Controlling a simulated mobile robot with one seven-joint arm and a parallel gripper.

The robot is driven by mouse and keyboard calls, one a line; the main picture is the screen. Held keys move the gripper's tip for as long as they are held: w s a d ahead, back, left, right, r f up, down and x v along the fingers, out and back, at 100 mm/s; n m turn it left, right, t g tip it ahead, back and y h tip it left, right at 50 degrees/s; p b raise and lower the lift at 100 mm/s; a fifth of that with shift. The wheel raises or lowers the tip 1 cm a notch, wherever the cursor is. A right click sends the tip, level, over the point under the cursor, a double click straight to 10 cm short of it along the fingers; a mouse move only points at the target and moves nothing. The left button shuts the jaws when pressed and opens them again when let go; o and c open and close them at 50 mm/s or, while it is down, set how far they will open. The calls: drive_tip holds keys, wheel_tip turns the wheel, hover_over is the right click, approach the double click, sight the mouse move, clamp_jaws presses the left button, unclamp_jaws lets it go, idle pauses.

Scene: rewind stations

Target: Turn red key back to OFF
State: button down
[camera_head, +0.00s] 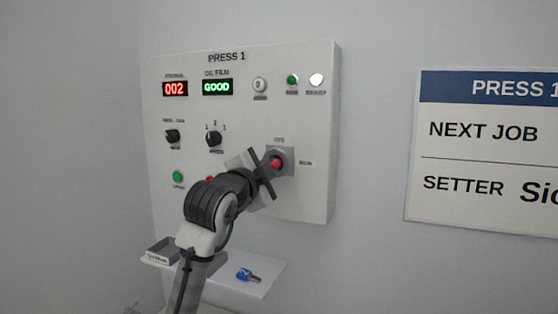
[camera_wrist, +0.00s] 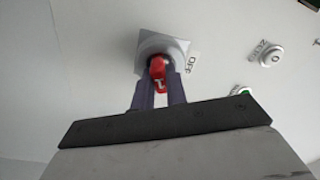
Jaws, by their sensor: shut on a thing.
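The red key (camera_head: 277,164) sits in a grey key switch on the PRESS 1 panel (camera_head: 318,120). The switch has an OFF label above it and a RUN label to its right. In the wrist view the red key (camera_wrist: 158,72) stands in the round collar of the switch plate (camera_wrist: 178,45), with OFF printed beside it. My gripper (camera_wrist: 160,90) is shut on the red key, one dark finger on each side. In the head view my gripper (camera_head: 268,172) reaches the switch from the left and hides part of it. The key's exact angle is hard to tell.
A blue key (camera_head: 248,275) lies on the white shelf (camera_head: 262,290) below the panel, beside a grey tray (camera_head: 160,252). Two knobs, a green button and displays reading 002 and GOOD are on the panel. A PRESS 1 sign (camera_head: 480,150) hangs at the right.

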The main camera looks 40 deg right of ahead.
drive_tip(key=shift+n, duration=0.7)
drive_tip(key=shift+s+n+p, duration=0.1)
drive_tip(key=shift+n+p, duration=0.5)
drive_tip(key=shift+n, duration=0.5)
drive_tip(key=n+p, duration=0.1)
drive_tip(key=n, duration=0.2)
drive_tip(key=shift+n, duration=0.7)
